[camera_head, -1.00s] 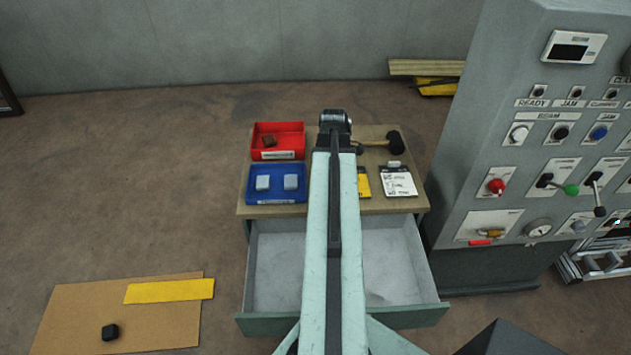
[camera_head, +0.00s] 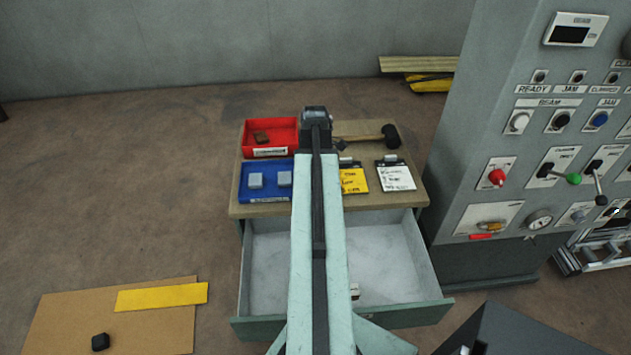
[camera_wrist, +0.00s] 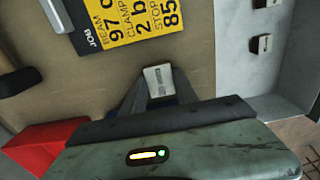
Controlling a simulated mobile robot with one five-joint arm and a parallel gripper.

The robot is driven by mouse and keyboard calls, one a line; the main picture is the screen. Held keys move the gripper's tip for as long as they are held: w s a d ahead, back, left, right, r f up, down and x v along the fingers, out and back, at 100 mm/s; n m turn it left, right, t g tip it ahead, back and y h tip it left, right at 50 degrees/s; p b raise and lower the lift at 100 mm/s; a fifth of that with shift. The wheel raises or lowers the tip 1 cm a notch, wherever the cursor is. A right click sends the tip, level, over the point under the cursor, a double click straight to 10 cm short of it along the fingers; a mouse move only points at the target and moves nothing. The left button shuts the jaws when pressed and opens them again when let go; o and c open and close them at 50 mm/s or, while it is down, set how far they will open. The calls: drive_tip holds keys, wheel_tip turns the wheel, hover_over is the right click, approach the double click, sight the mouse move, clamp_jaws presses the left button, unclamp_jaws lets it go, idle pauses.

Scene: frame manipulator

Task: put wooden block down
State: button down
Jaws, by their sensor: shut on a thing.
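My gripper (camera_wrist: 157,90) is shut on a small pale block (camera_wrist: 158,78) with dark marks on its face. I cannot tell from its colour whether it is wood. The block is over the brown tabletop (camera_wrist: 150,45), beside the yellow job card (camera_wrist: 135,20); I cannot tell whether it touches the top. In the head view my arm hides the gripper and the held block.
The blue tray (camera_head: 265,196) holds two pale grey blocks. A black-headed mallet (camera_head: 389,136) and a white card (camera_head: 396,175) are at the right. The open drawer (camera_head: 400,245) holds small pale pieces (camera_wrist: 265,44). A control cabinet (camera_head: 470,225) stands to the right.

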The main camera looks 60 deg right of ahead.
drive_tip(key=c, duration=0.9)
unclamp_jaws()
drive_tip(key=shift+f, duration=0.1)
drive_tip(key=shift+c, duration=0.2)
wheel_tip(320, 180, up, 12)
drive_tip(key=p, duration=1.2)
drive_tip(key=shift+r, duration=0.2)
